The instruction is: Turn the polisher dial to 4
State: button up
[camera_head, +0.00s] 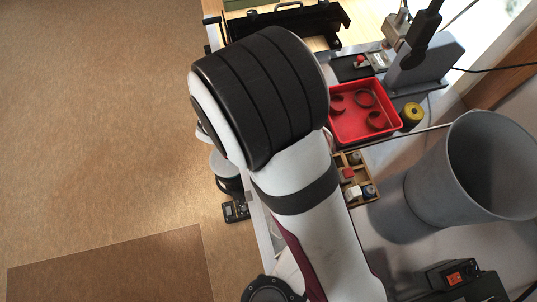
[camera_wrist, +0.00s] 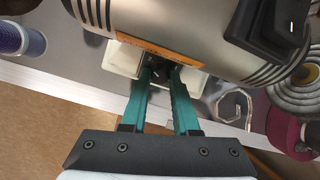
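The polisher (camera_wrist: 175,25) fills the top of the wrist view as a silver, rounded body with an orange-brown strip along its lower edge. A small black part (camera_wrist: 160,74), which looks like the dial, sits just below that strip. The dial's marks and setting are too small to read. My gripper (camera_wrist: 161,76) has two teal fingers standing apart, their tips on either side of the black part. I cannot tell whether they touch it. In the head view my arm covers the gripper, and I cannot make out the polisher there.
In the wrist view, a coiled grey hose (camera_wrist: 300,90), a magenta roll (camera_wrist: 285,130) and a curled metallic strip (camera_wrist: 235,106) lie right; a blue cylinder (camera_wrist: 20,40) stands left. The head view shows a red tray (camera_head: 346,136), wooden box (camera_head: 343,160) and grey bucket (camera_head: 470,170).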

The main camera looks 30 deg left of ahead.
grip_shut()
jog(key=m, duration=0.5)
jog(key=shift+m+t, duration=0.3)
jog(key=shift+m, duration=0.1)
jog(key=m+t, duration=0.1)
jog(key=m, duration=1.1)
jog(key=shift+m, duration=0.3)
jog(key=m, duration=0.5)
jog(key=shift+m+t+h, duration=0.3)
jog(key=shift+t+h, duration=0.1)
